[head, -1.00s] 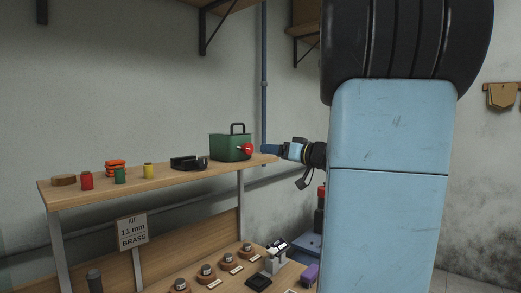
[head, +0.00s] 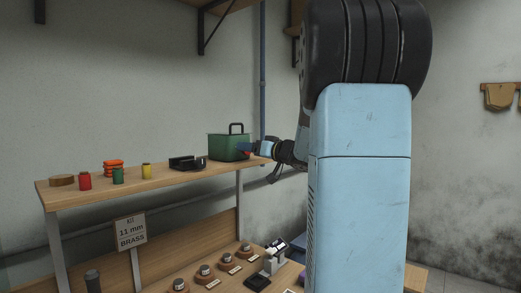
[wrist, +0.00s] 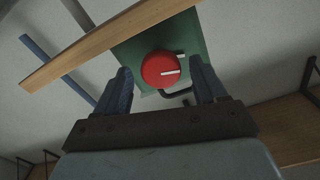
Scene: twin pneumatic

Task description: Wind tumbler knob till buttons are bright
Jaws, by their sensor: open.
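The tumbler is a green box with a black handle (head: 222,147) at the right end of the wooden shelf. Its red round knob (wrist: 161,70) has a pale line across its face, tilted slightly from level in the wrist view. My gripper (wrist: 165,78) is open, with one blue finger on each side of the knob. Whether the fingers touch it or stand short of it, I cannot tell. In the head view my gripper (head: 250,149) is at the box's right side and hides most of the knob. I cannot make out any buttons inside the box.
The shelf (head: 132,187) also holds a black tray (head: 188,162), a yellow spool (head: 146,171), a red spool (head: 84,181) and orange rings (head: 113,165). A sign (head: 131,231) reads "KIT 11 mm BRASS". Several round wooden pieces stand on the bench below.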

